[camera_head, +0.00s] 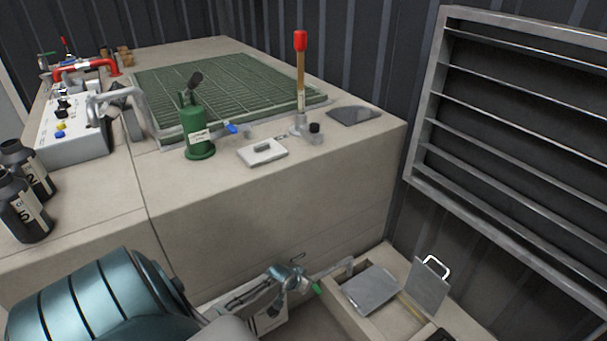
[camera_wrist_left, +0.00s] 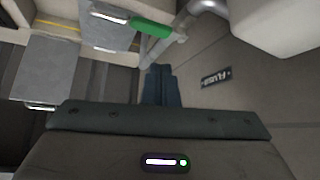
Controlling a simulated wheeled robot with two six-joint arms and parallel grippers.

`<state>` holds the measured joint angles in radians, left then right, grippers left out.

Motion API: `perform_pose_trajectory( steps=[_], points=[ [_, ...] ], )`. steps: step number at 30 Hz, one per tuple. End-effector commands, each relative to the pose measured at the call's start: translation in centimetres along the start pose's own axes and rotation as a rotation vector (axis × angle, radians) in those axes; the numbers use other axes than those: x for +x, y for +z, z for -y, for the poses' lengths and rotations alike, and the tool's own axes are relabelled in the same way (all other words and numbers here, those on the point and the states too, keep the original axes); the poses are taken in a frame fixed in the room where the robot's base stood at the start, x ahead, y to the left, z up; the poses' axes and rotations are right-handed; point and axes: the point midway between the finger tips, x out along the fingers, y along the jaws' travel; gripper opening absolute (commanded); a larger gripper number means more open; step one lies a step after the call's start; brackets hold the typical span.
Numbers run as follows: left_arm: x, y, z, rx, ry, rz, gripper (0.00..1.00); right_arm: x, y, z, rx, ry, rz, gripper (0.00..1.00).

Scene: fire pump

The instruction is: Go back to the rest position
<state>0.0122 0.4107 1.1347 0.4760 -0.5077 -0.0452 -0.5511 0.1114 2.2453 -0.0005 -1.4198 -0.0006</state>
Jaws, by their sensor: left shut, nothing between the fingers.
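My left gripper (camera_wrist_left: 160,80) shows in the left wrist view, its dark fingers closed together with nothing between them. It is over the lower area beside the bench; a green handle (camera_wrist_left: 152,27) on a grey pipe lies beyond the fingertips. In the head view my teal left arm (camera_head: 100,300) fills the lower left; I cannot clearly make out its fingers there. My right gripper is in neither view.
The beige bench (camera_head: 250,205) carries a green grating (camera_head: 215,90), a green pump-like body (camera_head: 198,130), a red-topped upright (camera_head: 300,80) and black bottles (camera_head: 25,210). A low box holds a grey plate (camera_head: 370,290) beside a raised handled plate (camera_head: 428,285). A slatted metal frame (camera_head: 435,100) stands right.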

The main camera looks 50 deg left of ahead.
Motion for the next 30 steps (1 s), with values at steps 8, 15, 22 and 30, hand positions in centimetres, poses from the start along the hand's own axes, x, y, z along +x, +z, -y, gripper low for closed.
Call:
perform_pose_trajectory(
  steps=[8, 15, 22, 30],
  points=[
    [0.0, 0.0, 0.0, 0.000, 0.000, 0.000, 0.00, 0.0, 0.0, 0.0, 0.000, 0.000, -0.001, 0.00],
    [-0.1, 0.5, -0.2, 0.001, 0.000, 0.008, 0.00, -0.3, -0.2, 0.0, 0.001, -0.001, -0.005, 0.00],
    [-1.8, 8.1, -2.2, 0.032, -0.012, 0.119, 0.00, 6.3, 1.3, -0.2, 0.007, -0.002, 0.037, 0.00],
    [-6.6, 21.7, -6.3, 0.102, -0.020, 0.311, 0.00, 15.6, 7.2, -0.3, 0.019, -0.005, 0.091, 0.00]
  ],
)
